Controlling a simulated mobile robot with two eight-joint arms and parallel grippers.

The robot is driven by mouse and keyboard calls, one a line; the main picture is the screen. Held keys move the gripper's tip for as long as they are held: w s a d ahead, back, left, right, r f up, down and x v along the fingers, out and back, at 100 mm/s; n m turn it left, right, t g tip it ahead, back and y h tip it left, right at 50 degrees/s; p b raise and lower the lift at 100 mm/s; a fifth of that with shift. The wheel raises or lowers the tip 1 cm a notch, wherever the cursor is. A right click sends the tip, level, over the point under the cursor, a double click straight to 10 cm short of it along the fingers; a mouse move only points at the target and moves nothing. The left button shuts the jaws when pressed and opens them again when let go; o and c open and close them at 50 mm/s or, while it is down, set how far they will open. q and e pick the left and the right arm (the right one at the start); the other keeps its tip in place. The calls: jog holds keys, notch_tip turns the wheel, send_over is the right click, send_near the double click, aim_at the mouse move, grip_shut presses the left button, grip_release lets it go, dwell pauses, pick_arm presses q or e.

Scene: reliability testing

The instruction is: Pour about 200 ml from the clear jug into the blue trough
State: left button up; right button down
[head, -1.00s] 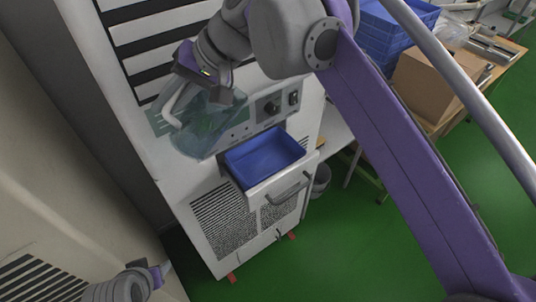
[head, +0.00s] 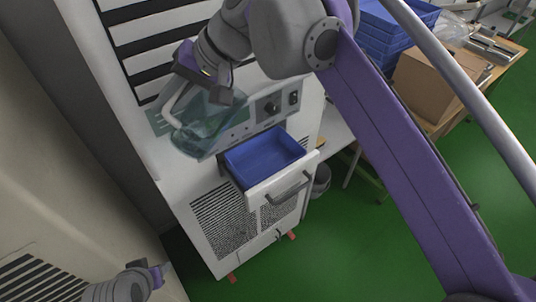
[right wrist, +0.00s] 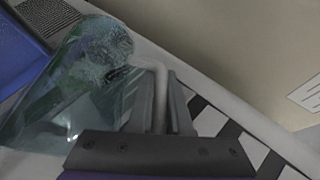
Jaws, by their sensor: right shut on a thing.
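The clear jug (head: 198,126) is held at the upper left of the blue trough in the head view, and it looks tilted. Its white handle (right wrist: 152,84) sits between the fingers of my right gripper (right wrist: 160,112), which is shut on it. The jug also fills the left of the right wrist view (right wrist: 75,85). The blue trough (head: 265,158) sits in a pulled-out drawer of the white machine. It looks empty, and a corner of it shows in the right wrist view (right wrist: 22,55). My left gripper (head: 160,275) is at the bottom left, far from both; its fingers are unclear.
The white machine (head: 215,235) has a control panel with knobs (head: 272,108) beside the jug and a drawer handle (head: 290,190) in front. A grey bin (head: 321,178) stands at its right. A cardboard box (head: 437,82) and blue crates (head: 392,32) are on a bench.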

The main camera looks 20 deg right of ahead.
dwell(0.3)
jog(key=shift+s+a+f+h, duration=0.1)
jog(key=shift+a+f+h, duration=0.15)
jog(key=shift+f, duration=0.2)
jog(key=shift+s+a+f+h, duration=0.1)
jog(key=shift+a+f+h, duration=0.05)
jog(key=shift+f+h, duration=0.25)
jog(key=f, duration=0.1)
jog(key=a+f+h, duration=0.1)
jog(key=f, duration=0.1)
jog(key=shift+s+a+n+t+h, duration=0.15)
jog(key=shift+a+n+t+h, duration=0.05)
jog(key=shift+n+t+h, duration=0.1)
pick_arm(q)
jog(key=r, duration=0.1)
jog(key=w+r+p, duration=0.1)
jog(key=r+p, duration=0.1)
jog(key=shift+w+r, duration=0.1)
jog(key=shift+w, duration=0.25)
pick_arm(e)
jog(key=h, duration=0.2)
jog(key=a+f+h, duration=0.1)
jog(key=f+n+t+h, duration=0.1)
jog(key=h, duration=0.1)
jog(key=shift+s+a+h, duration=0.1)
jog(key=shift+a+h, duration=0.2)
jog(key=shift+h, duration=0.05)
dwell(1.2)
